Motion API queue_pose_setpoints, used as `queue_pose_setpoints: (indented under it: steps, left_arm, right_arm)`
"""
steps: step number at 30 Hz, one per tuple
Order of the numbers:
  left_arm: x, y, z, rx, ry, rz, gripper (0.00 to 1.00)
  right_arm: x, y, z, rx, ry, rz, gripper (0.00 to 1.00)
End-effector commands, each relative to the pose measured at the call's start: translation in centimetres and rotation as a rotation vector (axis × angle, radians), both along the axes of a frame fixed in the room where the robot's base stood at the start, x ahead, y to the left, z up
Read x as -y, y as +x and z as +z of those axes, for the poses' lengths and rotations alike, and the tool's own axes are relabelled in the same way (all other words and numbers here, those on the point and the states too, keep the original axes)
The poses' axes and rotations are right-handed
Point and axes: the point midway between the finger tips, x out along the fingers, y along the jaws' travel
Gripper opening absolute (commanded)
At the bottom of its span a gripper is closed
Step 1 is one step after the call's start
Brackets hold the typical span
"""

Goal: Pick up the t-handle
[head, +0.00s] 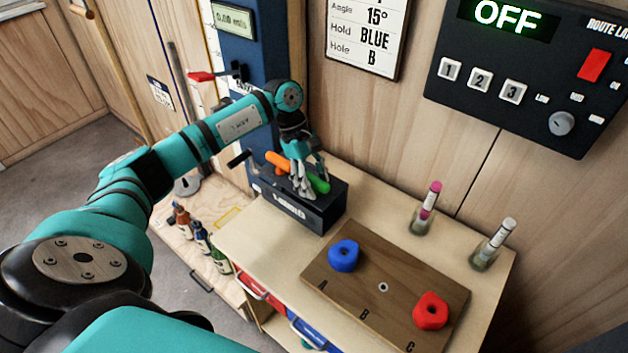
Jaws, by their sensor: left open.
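A black tool holder (300,212) with white lettering stands at the back left of the workbench. Tools with coloured grips stand in it: an orange handle (277,159), a green handle (319,183) and a black handle (240,158) at the left. I cannot tell for certain which one is the t-handle. My left gripper (304,188) points down over the holder, its open fingers between the orange and green handles. The fingers hide part of the tools, and I cannot tell whether they touch any. My right gripper is out of view.
A wooden board (385,270) marked A, B, C carries a blue hold (344,255) and a red hold (431,311). Two jars (423,215) (489,250) holding markers stand behind it. A control panel (530,70) and sign (365,35) hang on the wall. Bottles (202,238) stand lower left.

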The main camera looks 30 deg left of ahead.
Motion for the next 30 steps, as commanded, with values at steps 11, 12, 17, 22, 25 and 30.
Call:
queue_pose_setpoints:
  steps: [11,12,17,22,25,30]
  left_arm:
    - [-0.02,0.02,0.03,0.000,0.000,0.000,0.12]
    - [-0.03,0.02,0.04,0.000,0.000,0.000,0.07]
    - [-0.03,0.02,0.05,0.001,0.000,0.000,0.00]
    - [-0.03,0.04,0.10,0.001,0.000,0.000,0.00]
    - [-0.03,0.05,0.13,0.002,0.000,0.001,0.00]
    - [-0.03,0.15,0.87,0.004,0.000,0.001,0.00]
  right_arm:
    - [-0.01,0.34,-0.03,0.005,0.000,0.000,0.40]
    - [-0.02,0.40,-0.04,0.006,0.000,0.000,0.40]
    - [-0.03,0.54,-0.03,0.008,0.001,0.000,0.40]
    - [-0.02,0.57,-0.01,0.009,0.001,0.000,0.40]
    - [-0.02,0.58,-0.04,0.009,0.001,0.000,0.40]
    - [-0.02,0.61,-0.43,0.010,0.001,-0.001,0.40]
